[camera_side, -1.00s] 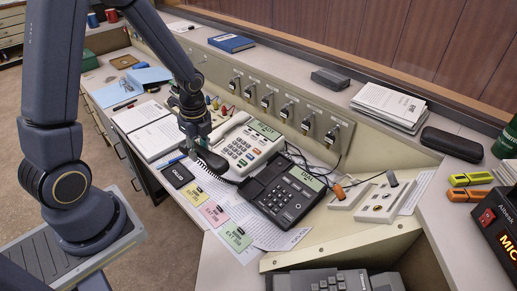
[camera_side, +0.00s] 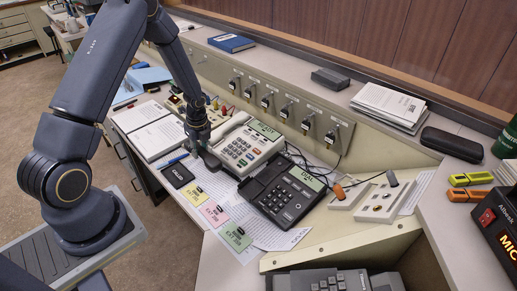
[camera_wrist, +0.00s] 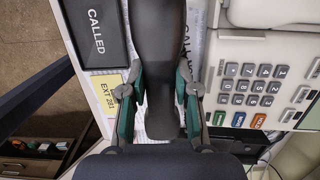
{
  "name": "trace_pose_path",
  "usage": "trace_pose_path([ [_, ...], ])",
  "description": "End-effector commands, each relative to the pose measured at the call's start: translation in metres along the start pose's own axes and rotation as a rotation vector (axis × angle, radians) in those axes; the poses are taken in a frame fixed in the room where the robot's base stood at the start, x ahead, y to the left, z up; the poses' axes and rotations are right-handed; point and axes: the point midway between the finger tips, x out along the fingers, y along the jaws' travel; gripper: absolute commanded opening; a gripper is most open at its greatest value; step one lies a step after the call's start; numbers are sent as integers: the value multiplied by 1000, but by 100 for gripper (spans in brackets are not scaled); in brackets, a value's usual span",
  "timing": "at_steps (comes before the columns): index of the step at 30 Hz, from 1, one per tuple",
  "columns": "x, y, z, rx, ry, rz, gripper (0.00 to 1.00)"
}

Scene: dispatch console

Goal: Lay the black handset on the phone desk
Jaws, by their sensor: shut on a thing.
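The black handset (camera_wrist: 160,60) runs lengthwise between my fingers in the wrist view. My gripper (camera_wrist: 158,105) is shut on it, with green-padded fingers on both sides. In the side view, my gripper (camera_side: 199,143) is left of the white phone, and the handset (camera_side: 209,159) shows as a small dark shape below the fingers, seen nearly end-on. I cannot tell whether it touches the phone desk (camera_side: 328,222). The black phone (camera_side: 280,196) stands to the right, its cradle side empty.
The white phone (camera_side: 243,143) is close on the right. A black CALLED tray (camera_side: 177,175) and coloured note cards (camera_side: 213,213) lie close to the left and front.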

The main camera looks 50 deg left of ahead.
Motion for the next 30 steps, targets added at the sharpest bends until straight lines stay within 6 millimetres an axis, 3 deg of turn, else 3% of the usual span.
trace_pose_path([
  [8,25,-18,4,1,0,0,0],
  [14,52,-17,-1,0,0,1,0],
  [26,56,-17,-2,0,-1,0,0],
  [27,56,-17,-1,0,-1,0,34],
  [30,56,-17,-1,0,0,0,45],
])
